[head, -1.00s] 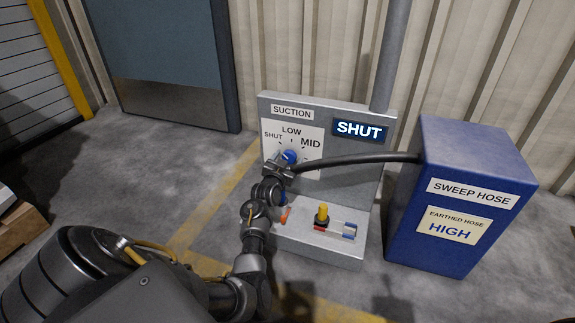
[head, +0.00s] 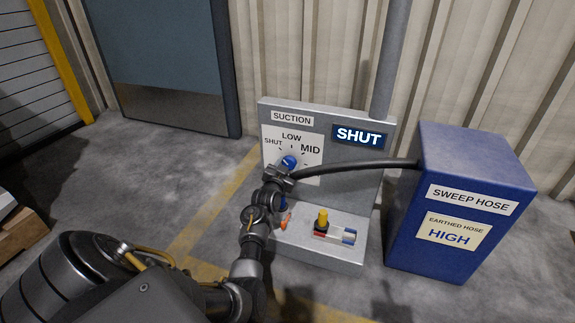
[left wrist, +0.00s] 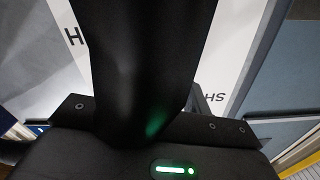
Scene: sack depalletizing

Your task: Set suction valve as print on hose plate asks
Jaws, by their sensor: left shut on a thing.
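The grey suction panel (head: 350,177) carries a white dial plate with SHUT, LOW and MID legible. Its lit display (head: 359,137) reads SHUT. The pointer is not clear, and my gripper and the hose cover the dial's lower part. The hose plate (head: 456,230) on the blue cabinet reads EARTHED HOSE, HIGH. In the left wrist view, a broad black shape blocks the middle, with parts of the dial print (left wrist: 212,98) on either side. My right gripper is not in view.
A black hose (head: 360,165) runs from the blue cabinet (head: 480,165) across the panel to my left gripper. A yellow-topped part (head: 322,219) and small coloured pieces sit on the panel's ledge. A grey pipe rises behind. Open floor lies to the left.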

